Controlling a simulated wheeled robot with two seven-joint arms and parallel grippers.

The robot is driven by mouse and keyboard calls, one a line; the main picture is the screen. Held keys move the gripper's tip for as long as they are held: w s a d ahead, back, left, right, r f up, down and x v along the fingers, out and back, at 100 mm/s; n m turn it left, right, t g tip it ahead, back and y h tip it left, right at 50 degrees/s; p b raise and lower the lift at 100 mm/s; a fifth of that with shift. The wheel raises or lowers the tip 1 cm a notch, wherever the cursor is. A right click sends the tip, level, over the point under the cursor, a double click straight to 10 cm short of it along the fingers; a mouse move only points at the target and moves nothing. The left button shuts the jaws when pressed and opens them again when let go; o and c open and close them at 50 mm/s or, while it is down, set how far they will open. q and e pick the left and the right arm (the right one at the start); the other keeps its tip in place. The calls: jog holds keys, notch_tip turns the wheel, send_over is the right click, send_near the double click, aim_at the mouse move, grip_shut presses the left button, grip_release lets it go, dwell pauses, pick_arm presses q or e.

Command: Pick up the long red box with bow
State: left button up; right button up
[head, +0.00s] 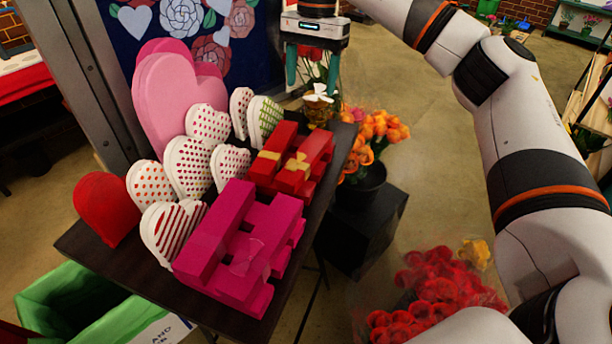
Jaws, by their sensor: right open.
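Red boxes with gold bows (317,149) lie close together on the dark table, behind the magenta boxes. They overlap, so I cannot tell exactly where one box ends. My right gripper (312,85) is above the far end of the table, beyond the red boxes. Its two green fingers are apart and point down. A red flower arrangement with a white bow (318,97) shows between and below the fingers; no contact is visible. The red boxes are clear of the gripper. My left gripper is not in view.
Stacked magenta boxes (231,246) fill the near part of the table (97,252). Heart-shaped boxes (185,168) stand along its left side. Orange flowers (376,129) stand right of the table, red flowers (432,290) at the lower right. A green bin (50,300) is at lower left.

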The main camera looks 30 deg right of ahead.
notch_tip(320, 180, down, 4)
jog(key=b, duration=0.2)
jog(key=p, duration=0.1)
send_over(306, 153)
jog(key=d, duration=0.1)
jog(key=f, duration=0.6)
jog(key=shift+w+f, duration=0.35)
jog(key=shift+w, duration=0.05)
jog(key=f, duration=0.1)
jog(key=f+p, duration=0.1)
jog(key=f, duration=0.1)
jog(key=f+p, duration=0.1)
jog(key=shift+s+a+f, duration=0.3)
jog(key=shift+s+a, duration=0.05)
jog(key=shift+s, duration=0.05)
jog(key=shift+f, duration=0.35)
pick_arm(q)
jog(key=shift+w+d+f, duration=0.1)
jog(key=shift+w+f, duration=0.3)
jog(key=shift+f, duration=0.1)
pick_arm(e)
jog(key=c, duration=1.1)
jog(key=shift+r, duration=0.1)
jog(key=shift+c, duration=0.2)
